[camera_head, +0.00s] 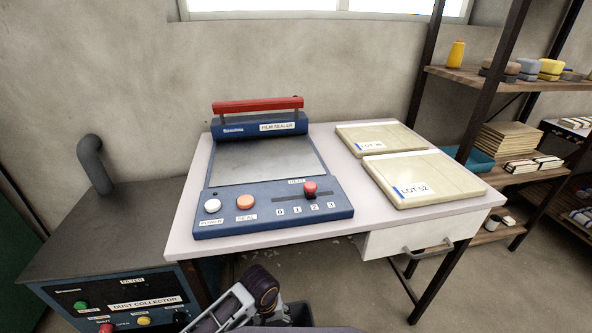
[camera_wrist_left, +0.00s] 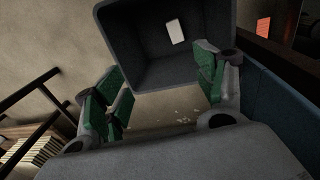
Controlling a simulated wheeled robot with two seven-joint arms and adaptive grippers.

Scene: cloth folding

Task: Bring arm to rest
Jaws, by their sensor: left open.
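My left gripper (camera_wrist_left: 162,88) is open in the left wrist view, with green pads on its spread fingers and nothing between them. A dark grey bin (camera_wrist_left: 122,50) opens beyond the fingertips, and a small white piece (camera_wrist_left: 175,32) lies inside it. In the head view, a grey and dark part of my arm shows at the bottom centre, below the table's front edge. The fingers cannot be made out there. My right gripper is in neither view.
A white table (camera_head: 290,236) bears a blue film sealer (camera_head: 270,219) and two cream LOT cases (camera_head: 420,178). A dust collector (camera_head: 110,240) stands at the left. A shelf rack (camera_head: 500,80) stands at the right. Small pale scraps (camera_wrist_left: 182,120) lie on the floor near the bin.

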